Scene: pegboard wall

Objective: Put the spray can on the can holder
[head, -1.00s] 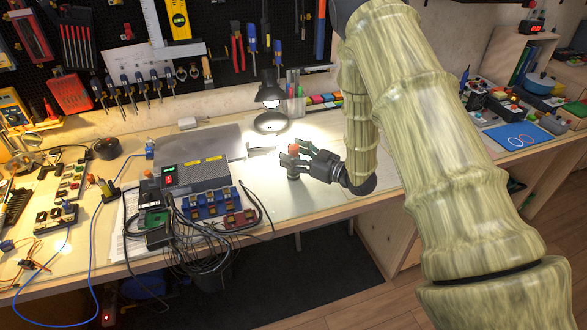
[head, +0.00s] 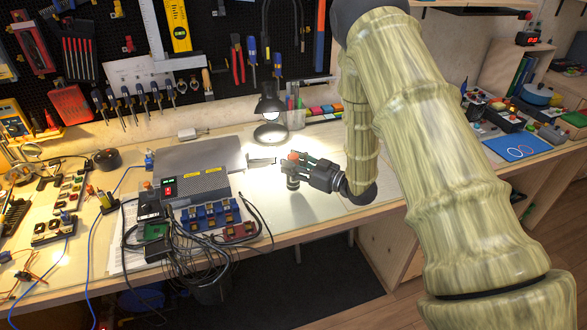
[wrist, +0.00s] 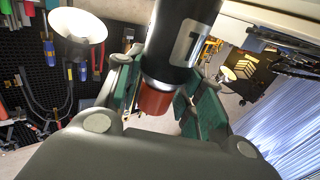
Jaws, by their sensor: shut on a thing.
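The spray can (head: 293,182) is dark with an orange-red cap, upright at the lit middle of the workbench. In the wrist view the black can (wrist: 184,35) has its red cap (wrist: 155,98) towards the camera. My gripper (head: 298,169) is shut on the can from the right, below the cap. Its green finger pads (wrist: 160,85) lie on both sides of the can. In the head view the fingers hide the can's middle, and I cannot tell whether its base touches the bench. A small grey bracket (head: 261,161) just behind may be the can holder; I cannot be sure.
A desk lamp (head: 269,108) stands behind the can. A grey power unit (head: 195,187) with blue terminal blocks and loose cables lies to the left. A tool pegboard (head: 225,60) rises behind.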

